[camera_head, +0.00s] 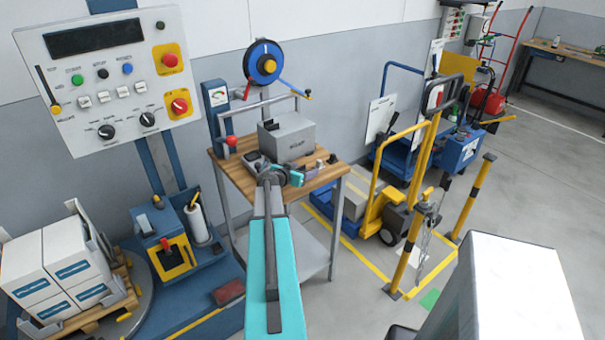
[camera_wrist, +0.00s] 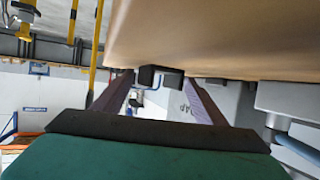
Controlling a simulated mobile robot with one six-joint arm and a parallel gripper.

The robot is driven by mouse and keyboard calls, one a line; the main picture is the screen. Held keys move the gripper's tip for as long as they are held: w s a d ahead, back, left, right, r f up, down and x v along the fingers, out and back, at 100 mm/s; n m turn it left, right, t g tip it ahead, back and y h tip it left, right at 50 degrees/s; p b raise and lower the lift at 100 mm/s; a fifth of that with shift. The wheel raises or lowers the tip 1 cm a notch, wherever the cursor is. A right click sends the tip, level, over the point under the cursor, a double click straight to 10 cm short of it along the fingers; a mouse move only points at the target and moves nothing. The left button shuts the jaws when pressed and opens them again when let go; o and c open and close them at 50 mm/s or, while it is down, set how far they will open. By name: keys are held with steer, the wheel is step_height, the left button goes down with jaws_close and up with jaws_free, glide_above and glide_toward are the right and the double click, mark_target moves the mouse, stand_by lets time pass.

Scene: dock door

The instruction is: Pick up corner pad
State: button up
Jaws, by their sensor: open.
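My gripper (camera_head: 308,173) is over the wooden workbench top, near its right side, with its fingers apart. In the wrist view its two dark purple fingers (camera_wrist: 158,82) are open, with a small black block (camera_wrist: 160,77) showing between their tips. This block may be the corner pad; I cannot tell whether the fingers touch it. In the head view a small dark piece (camera_head: 332,158) lies just beyond the fingertips near the bench's right edge, probably the same block. The gripper partly hides the bench there.
The wooden bench (camera_head: 232,176) holds a grey box (camera_head: 287,138) behind the gripper and a small dark device (camera_head: 252,158) to its left. A strap reel (camera_head: 264,63) stands above. Yellow posts (camera_head: 473,197) and a yellow cart (camera_head: 377,203) stand right of the bench.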

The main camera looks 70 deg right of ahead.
steer(key=shift+c, duration=0.4)
steer(key=c, duration=0.9)
steer(key=shift+o, duration=0.2)
steer(key=shift+r, duration=0.15)
steer(key=shift+r+b, duration=0.8)
steer(key=shift+r, duration=0.3)
steer(key=s+a+r+p, duration=0.2)
steer(key=s+a, duration=0.3)
steer(key=a, duration=0.7)
steer(key=shift+a+r, duration=0.3)
steer(key=shift+r, duration=0.05)
steer(key=a+p, duration=0.1)
steer(key=p, duration=0.5)
steer(key=shift+s+a, duration=0.1)
steer(key=shift+s, duration=0.3)
